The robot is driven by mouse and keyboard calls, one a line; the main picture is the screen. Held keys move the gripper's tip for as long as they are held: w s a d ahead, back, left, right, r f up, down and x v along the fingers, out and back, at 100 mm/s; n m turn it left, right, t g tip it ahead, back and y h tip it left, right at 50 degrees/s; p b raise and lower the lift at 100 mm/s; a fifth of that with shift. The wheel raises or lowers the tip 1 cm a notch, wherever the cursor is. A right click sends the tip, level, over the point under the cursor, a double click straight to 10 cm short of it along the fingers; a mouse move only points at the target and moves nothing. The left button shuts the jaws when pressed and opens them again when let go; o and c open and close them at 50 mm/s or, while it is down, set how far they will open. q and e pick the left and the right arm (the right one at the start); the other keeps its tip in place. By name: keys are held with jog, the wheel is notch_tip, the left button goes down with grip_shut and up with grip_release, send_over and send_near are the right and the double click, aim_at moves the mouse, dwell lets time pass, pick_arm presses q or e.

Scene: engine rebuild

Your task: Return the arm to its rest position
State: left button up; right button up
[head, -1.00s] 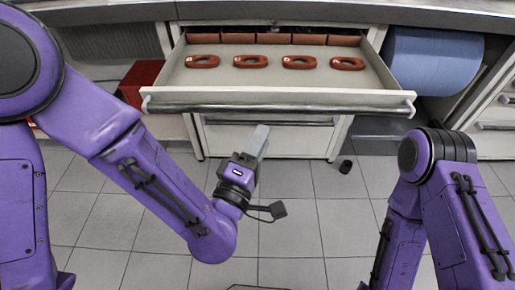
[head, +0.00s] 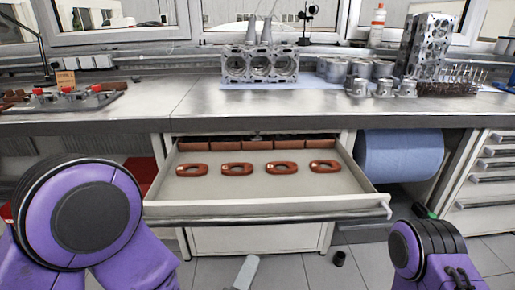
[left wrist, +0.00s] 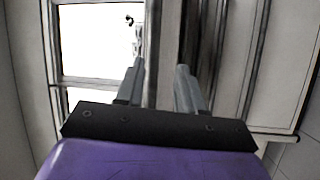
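In the head view only the grey tip of my left gripper (head: 246,272) shows, at the bottom edge, below the open drawer's front. In the left wrist view both fingers of my left gripper (left wrist: 158,88) stand apart with nothing between them. My left arm's purple joint fills the lower left of the head view. My right arm shows at the lower right, but its gripper is out of the picture.
An open drawer (head: 255,211) holds several orange-red oval parts and juts out over the floor. Above it, the workbench (head: 180,110) carries an engine block (head: 260,66) and a cylinder head (head: 432,45). A blue roll (head: 400,153) sits right of the drawer. A small black cylinder (head: 339,258) stands on the floor.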

pick_arm(q)
jog(key=s+a+f+m+g+y, duration=0.1)
jog(key=a+f+m+g+y, duration=0.25)
jog(key=a+f, duration=0.5)
jog(key=s+a+f+m+g+y, duration=0.1)
jog(key=a+f+m+g+y, duration=0.3)
jog(key=f, duration=0.8)
jog(key=s+a+f+n+g+y, duration=0.1)
jog(key=s+a+f+n+g, duration=0.1)
jog(key=s+a+f+g, duration=0.35)
jog(key=s+a+f+g+y, duration=0.2)
jog(key=s+a+f, duration=0.4)
jog(key=s+a, duration=0.45)
notch_tip(320, 180, up, 14)
jog(key=d+p, duration=0.1)
jog(key=p, duration=1.2)
jog(key=shift+s+n, duration=0.25)
jog(key=shift+n, duration=0.2)
